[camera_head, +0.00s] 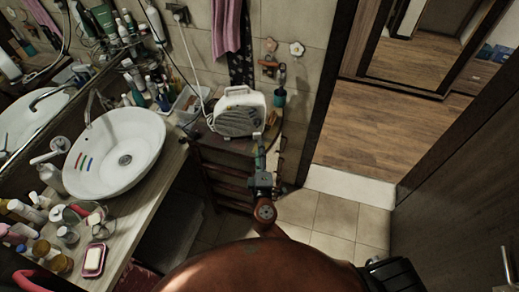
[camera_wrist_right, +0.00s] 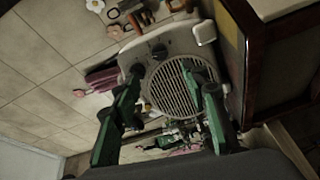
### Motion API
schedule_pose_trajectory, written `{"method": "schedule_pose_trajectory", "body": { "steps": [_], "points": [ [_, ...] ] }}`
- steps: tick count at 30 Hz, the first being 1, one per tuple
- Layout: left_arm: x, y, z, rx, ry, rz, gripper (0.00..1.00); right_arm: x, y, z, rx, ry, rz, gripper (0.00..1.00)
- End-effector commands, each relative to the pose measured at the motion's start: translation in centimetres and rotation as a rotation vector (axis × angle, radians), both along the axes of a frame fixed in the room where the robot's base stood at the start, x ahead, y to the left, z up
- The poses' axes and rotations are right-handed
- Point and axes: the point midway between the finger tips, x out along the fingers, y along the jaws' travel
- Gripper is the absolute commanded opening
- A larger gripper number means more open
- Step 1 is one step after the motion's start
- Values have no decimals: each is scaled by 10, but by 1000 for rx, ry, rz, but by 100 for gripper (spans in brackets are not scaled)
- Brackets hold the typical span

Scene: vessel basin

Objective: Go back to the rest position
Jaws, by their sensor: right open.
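My right gripper (camera_head: 266,150) is in front of a small shelf, just below a white fan heater (camera_head: 240,112). In the right wrist view my right gripper (camera_wrist_right: 168,92) has its two green fingers apart, with nothing between them. The heater's round grille (camera_wrist_right: 180,88) shows behind the fingers, and I see no contact with it. My left gripper is not in view.
A white vessel basin (camera_head: 117,150) with several coloured sticks in it is on the counter at the left. Bottles, jars and a soap dish (camera_head: 94,260) crowd the counter. A dark wooden shelf (camera_head: 228,165) is beside my right arm. Tiled floor (camera_head: 335,217) is clear.

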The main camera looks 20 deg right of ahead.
Motion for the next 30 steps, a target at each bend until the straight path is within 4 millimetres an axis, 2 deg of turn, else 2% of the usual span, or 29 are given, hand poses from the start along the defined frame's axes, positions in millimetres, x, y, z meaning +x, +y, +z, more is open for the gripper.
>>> {"method": "schedule_pose_trajectory", "body": {
  "steps": [10, 12, 14, 17, 22, 24, 26, 30],
  "points": [
    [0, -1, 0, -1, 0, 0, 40, 0, 0, -1, 0, 2, 0, 41],
    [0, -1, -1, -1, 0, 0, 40, 1, -1, -10, 4, 18, 1, 41],
    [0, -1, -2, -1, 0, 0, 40, 2, -4, -27, 15, 47, 4, 41],
    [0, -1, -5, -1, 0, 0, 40, 3, -12, -79, 48, 135, 7, 41],
    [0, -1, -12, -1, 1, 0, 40, -10, -33, -199, 151, 339, 2, 41],
    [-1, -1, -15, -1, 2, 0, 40, -23, -42, -249, 200, 422, -7, 41],
    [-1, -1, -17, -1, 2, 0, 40, -37, -51, -289, 245, 489, -20, 41],
    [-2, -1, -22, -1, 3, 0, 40, -81, -71, -380, 358, 637, -64, 41]
  ]
}}
